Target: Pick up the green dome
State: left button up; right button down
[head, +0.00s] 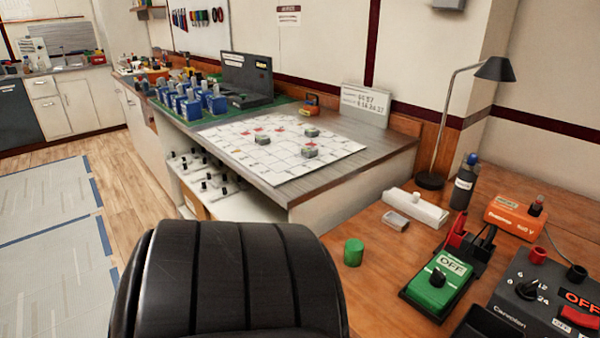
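A small green piece (353,252) stands upright near the left edge of the wooden table at the right, just beyond the black padded shape. It looks like a short cylinder with a slightly lighter top; I cannot tell for sure whether the top is domed. Nothing touches it that I can see. Neither of my grippers shows in the head view.
A large black ribbed shape (235,275), like a chair back, fills the front. A green switch box (440,287), a white box (415,209), an orange box (514,216) and a lamp (494,70) share the wooden table. A grey counter (375,148) holds a marked white sheet (235,145).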

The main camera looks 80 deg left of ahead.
aim_at(354, 249)
jog(key=u, duration=1.7)
